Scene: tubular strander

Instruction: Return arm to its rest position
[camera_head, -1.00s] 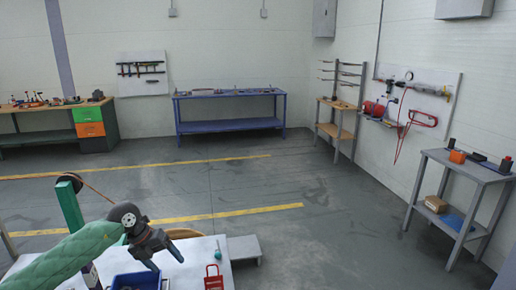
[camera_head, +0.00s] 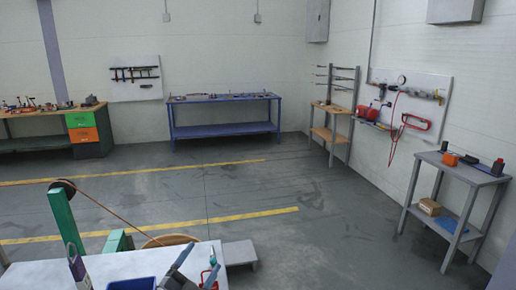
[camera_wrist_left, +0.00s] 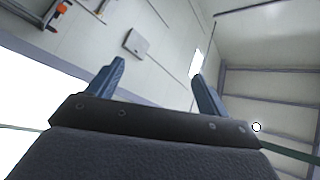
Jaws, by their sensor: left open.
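In the left wrist view the fingers of the left gripper (camera_wrist_left: 155,85) are spread and point up towards the wall and ceiling. The rest of my left arm is out of the head view. My right gripper is in neither view.
The white table (camera_head: 130,265) holds a blue bin (camera_head: 132,284) and a red item (camera_head: 209,278) near the gripper. A green post (camera_head: 64,217) with a reel stands at left. A grey side table (camera_head: 458,170) stands right. The middle floor is clear.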

